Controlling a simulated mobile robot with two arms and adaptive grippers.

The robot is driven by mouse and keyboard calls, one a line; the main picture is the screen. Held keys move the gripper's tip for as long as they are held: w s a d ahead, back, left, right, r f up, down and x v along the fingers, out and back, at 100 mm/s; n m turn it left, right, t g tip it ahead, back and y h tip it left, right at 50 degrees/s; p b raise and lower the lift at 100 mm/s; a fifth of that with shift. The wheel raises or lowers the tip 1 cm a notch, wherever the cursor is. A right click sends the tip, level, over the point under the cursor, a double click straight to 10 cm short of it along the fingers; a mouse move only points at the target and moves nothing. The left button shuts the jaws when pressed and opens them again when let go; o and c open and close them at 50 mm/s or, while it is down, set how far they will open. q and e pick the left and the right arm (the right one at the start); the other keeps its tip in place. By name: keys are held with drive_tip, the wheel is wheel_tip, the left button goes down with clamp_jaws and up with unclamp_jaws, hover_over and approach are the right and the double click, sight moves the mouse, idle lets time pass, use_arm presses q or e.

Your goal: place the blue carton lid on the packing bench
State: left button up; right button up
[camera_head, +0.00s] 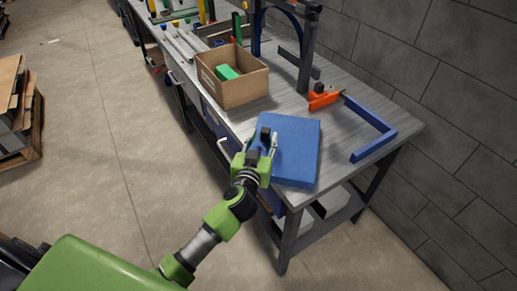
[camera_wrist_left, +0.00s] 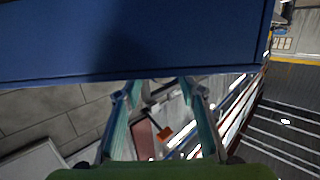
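The blue carton lid (camera_head: 300,150) is a flat blue slab at the near end of the packing bench (camera_head: 340,105), by its front edge. I cannot tell whether it rests fully on the top. My left gripper (camera_head: 263,143) is at the lid's left side, its fingers apart and close to or touching the lid. In the left wrist view the lid (camera_wrist_left: 140,35) fills the top, and the spread fingers (camera_wrist_left: 157,90) end at its lower edge. The gap between them shows background, with nothing clamped. My right gripper is not in view.
An open cardboard box (camera_head: 232,88) with a green item (camera_head: 228,72) stands behind the lid. A blue angled bar (camera_head: 372,135) and an orange tool (camera_head: 322,97) lie to its right. A block wall (camera_head: 440,60) borders the bench. The floor at left is mostly clear.

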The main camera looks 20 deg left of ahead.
use_arm(q)
drive_tip(key=v, duration=0.7)
drive_tip(key=shift+s, duration=0.4)
